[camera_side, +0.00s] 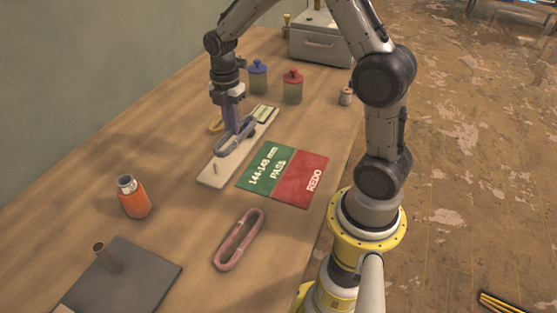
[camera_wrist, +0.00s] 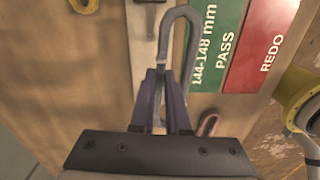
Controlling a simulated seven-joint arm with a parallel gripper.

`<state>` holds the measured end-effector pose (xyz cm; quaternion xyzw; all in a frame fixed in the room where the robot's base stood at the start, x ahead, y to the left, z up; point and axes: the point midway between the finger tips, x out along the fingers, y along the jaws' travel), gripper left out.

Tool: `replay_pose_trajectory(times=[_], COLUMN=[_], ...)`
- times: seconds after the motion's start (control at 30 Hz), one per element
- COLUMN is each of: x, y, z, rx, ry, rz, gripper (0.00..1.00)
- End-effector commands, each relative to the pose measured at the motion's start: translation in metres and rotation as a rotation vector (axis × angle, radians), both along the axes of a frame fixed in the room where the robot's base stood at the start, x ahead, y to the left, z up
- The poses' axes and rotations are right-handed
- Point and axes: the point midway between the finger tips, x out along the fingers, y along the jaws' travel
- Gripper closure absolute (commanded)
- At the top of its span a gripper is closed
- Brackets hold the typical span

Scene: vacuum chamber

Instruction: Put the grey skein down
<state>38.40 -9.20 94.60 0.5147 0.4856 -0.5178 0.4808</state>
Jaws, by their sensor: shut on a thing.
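The grey skein (camera_side: 249,131) is a long narrow loop. My gripper (camera_side: 233,126) points down and is shut on one part of it, over the pale board with a small peg (camera_side: 211,180). In the wrist view the skein's hooked end (camera_wrist: 181,12) extends past my gripper (camera_wrist: 164,88), between the board (camera_wrist: 142,60) and the green PASS area (camera_wrist: 218,40). The fingers hide part of the loop. I cannot tell whether the skein touches the board. The green PASS area (camera_side: 259,181) adjoins the red REDO area (camera_side: 294,190); both are bare.
A pink skein (camera_side: 222,264) lies nearer the camera. A yellow skein (camera_side: 214,124) lies behind the board. An orange flask (camera_side: 134,199) and a dark plate with a post (camera_side: 143,262) stand left. Blue-lidded (camera_side: 258,80) and red-lidded (camera_side: 293,88) jars stand behind.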

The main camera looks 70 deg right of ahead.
Motion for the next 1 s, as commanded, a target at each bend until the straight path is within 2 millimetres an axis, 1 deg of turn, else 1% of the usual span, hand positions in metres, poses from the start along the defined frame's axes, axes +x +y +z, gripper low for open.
replay_pose_trajectory(times=[0.03, 0.17, 0.2, 0.3, 0.4, 0.43, 0.5, 0.63, 0.67, 0.8, 1.0], x=[-0.02, -0.074, -0.091, -0.128, -0.154, -0.161, -0.171, -0.176, -0.176, -0.177, -0.176], y=[-0.003, -0.011, -0.012, -0.014, -0.014, -0.015, -0.015, -0.019, -0.02, -0.021, -0.021], z=[-0.002, -0.008, -0.01, -0.012, -0.013, -0.013, -0.012, -0.011, -0.013, -0.034, -0.053], rx=[0.001, 0.003, 0.004, 0.004, 0.004, 0.004, 0.003, -0.001, -0.002, -0.001, -0.002], ry=[0.006, 0.012, 0.015, 0.014, 0.014, 0.013, 0.012, -0.002, -0.002, -0.001, -0.002], rz=[-0.031, -0.123, -0.152, -0.217, -0.264, -0.275, -0.295, -0.32, -0.324, -0.328, -0.327], gripper=[1.0, 1.0, 1.0, 1.0, 1.0, 1.0, 1.0, 1.0, 1.0, 1.0, 1.0])
